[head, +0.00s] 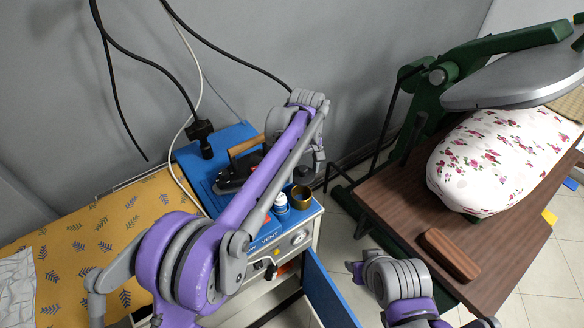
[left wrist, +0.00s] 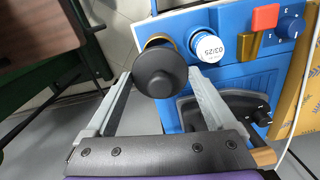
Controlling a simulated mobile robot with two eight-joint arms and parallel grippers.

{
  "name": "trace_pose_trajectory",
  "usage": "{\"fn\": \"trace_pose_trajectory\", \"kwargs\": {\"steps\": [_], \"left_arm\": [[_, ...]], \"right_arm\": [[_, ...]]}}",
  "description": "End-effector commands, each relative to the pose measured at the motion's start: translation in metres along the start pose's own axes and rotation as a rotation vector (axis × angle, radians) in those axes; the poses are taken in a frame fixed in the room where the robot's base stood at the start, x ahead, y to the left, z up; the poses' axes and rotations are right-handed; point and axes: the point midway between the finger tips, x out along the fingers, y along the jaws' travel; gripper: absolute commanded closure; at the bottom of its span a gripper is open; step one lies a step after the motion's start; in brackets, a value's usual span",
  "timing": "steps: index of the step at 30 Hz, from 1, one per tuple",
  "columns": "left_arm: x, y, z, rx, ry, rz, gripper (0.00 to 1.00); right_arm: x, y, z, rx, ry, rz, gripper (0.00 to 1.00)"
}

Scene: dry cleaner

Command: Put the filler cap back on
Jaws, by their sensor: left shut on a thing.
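The filler cap, a round black knob (left wrist: 160,73), is between the fingertips of my left gripper (left wrist: 161,78) in the left wrist view. My left gripper is shut on it. A brass filler neck (left wrist: 158,41) shows just behind the cap and is partly hidden by it; I cannot tell if they touch. In the head view the brass neck (head: 301,196) stands open-topped on the blue boiler top, just below my left gripper (head: 305,174). The cap is hard to make out there. My right gripper (head: 356,267) is low in the head view, away from the boiler; its fingers are unclear.
An iron (head: 238,172) rests on the blue boiler top (head: 205,160). A press with a flowered pad (head: 495,160) and a wooden table (head: 400,215) stand at right. A blue door (head: 328,292) hangs open.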

Motion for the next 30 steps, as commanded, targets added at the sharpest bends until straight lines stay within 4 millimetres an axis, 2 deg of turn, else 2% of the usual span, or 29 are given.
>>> {"fn": "trace_pose_trajectory", "kwargs": {"steps": [18,30], "left_arm": [[0.055,-0.001,0.001,0.001,-0.002,0.000,0.74],[0.061,-0.001,0.000,0.001,0.000,0.000,0.74]], "right_arm": [[0.024,0.000,0.029,0.000,-0.027,0.000,0.56],[0.026,0.000,0.032,0.000,-0.029,0.000,0.56]]}}
